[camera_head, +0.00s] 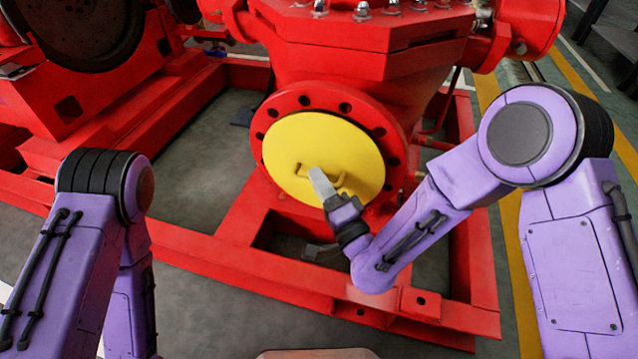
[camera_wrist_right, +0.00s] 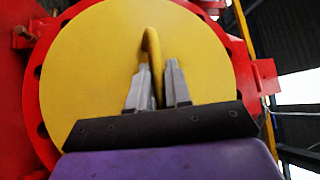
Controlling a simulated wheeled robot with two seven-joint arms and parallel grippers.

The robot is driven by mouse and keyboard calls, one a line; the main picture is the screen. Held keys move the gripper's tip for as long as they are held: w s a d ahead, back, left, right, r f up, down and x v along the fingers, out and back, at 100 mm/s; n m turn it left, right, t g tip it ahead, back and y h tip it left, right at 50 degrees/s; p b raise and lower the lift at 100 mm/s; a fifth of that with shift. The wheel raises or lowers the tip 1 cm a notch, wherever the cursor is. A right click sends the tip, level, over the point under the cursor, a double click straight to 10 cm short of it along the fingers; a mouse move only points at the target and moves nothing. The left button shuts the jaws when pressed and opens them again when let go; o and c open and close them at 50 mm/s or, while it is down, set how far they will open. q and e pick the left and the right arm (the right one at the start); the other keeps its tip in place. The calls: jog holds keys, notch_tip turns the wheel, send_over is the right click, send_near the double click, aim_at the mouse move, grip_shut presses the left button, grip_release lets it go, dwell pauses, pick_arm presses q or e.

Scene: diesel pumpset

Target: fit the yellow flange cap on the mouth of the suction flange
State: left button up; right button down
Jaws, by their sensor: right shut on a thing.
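The yellow flange cap (camera_head: 310,140) is a round disc with a small yellow handle on its front. It covers the middle of the red suction flange (camera_head: 272,103), inside the ring of bolt holes. Whether the cap is seated or slightly in front of the flange, I cannot tell. My right gripper (camera_head: 318,180) is at the cap's handle. In the right wrist view its two grey fingers (camera_wrist_right: 156,85) stand either side of the yellow handle (camera_wrist_right: 151,48), shut on it. The cap (camera_wrist_right: 90,70) fills most of that view and hides the flange mouth. My left gripper is out of view.
The red pump body (camera_head: 370,45) rises above the flange. Red base frame rails (camera_head: 330,285) run below and in front of it. A large dark wheel (camera_head: 85,25) is at upper left. Grey floor (camera_head: 200,160) shows between the rails.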

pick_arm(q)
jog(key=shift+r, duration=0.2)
pick_arm(e)
jog(key=shift+w+d, duration=0.25)
jog(key=shift+w, duration=0.5)
jog(key=shift+c, duration=2.4)
grip_release()
pick_arm(q)
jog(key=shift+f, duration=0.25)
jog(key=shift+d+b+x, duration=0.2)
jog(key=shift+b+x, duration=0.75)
jog(key=shift+b, duration=0.1)
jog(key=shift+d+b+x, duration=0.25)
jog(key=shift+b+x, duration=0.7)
jog(key=shift+b, duration=0.05)
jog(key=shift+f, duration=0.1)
pick_arm(e)
jog(key=v, duration=0.7)
jog(key=shift+s, duration=0.25)
jog(key=shift+f, duration=0.1)
